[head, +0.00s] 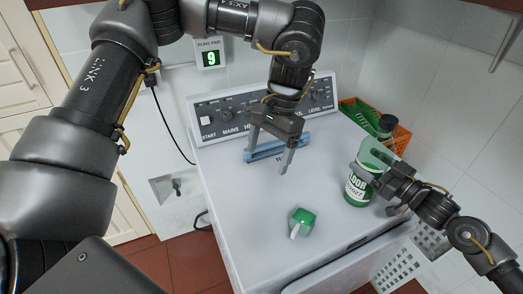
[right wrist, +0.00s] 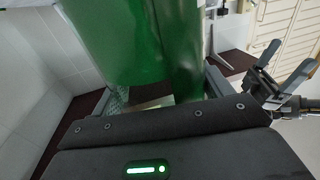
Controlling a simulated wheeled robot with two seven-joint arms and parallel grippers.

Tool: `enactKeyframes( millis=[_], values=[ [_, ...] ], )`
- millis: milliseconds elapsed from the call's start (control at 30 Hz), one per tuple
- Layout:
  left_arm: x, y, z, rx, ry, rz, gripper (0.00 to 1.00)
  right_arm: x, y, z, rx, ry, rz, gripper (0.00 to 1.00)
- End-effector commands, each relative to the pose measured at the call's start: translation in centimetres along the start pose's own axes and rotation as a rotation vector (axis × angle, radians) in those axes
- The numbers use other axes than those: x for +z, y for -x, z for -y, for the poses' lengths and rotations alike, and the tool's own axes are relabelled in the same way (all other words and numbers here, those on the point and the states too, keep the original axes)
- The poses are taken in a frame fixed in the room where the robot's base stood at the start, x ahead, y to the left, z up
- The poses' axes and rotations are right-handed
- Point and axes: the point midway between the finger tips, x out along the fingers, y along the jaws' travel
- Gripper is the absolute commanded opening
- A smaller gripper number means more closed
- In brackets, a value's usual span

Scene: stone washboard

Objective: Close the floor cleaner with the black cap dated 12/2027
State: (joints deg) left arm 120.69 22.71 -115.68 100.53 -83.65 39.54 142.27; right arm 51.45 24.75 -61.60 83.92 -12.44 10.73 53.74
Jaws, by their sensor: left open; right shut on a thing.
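The floor cleaner (head: 358,188) is a green bottle with a white label, standing at the right of the white top. My right gripper (head: 381,190) is shut on it from the right. In the right wrist view the green bottle (right wrist: 125,40) fills the upper middle, between the fingers (right wrist: 165,92). The bottle's mouth is hard to make out.
A green piece with a white spout (head: 302,222) lies on the front of the white top (head: 245,215). The blue bar (head: 265,151) lies near the control panel (head: 225,120). An orange crate (head: 402,139) holds green things at the back right. The left part is clear.

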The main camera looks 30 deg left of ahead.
Motion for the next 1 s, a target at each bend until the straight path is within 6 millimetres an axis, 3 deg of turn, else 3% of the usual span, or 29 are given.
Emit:
enactKeyframes(
  millis=[33, 467, 500, 633, 867, 1000],
  values=[
    [0.0, -0.1, 0.0, -0.001, 0.000, -0.001, 0.82, 1.9, 0.0, 0.7, -0.009, -0.013, 0.033, 0.15],
    [-0.1, -0.1, 0.0, -0.001, -0.003, -0.001, 0.82, 1.8, -0.1, 0.8, -0.011, -0.014, 0.031, 0.14],
    [-0.1, -0.1, 0.0, -0.002, -0.003, -0.001, 0.82, 1.8, -0.1, 0.8, -0.011, -0.014, 0.031, 0.83],
    [-0.1, -0.1, -0.1, -0.002, -0.005, 0.000, 0.82, 1.5, 0.0, 0.7, -0.010, -0.012, 0.025, 1.00],
    [-0.2, 0.0, -0.1, -0.002, -0.007, -0.001, 0.82, 1.1, 0.2, 0.5, -0.007, -0.009, 0.019, 1.00],
    [-0.3, -0.5, -0.1, -0.002, -0.007, -0.001, 0.82, 1.2, 1.3, 0.4, -0.006, -0.010, 0.017, 1.00]
  ],
)
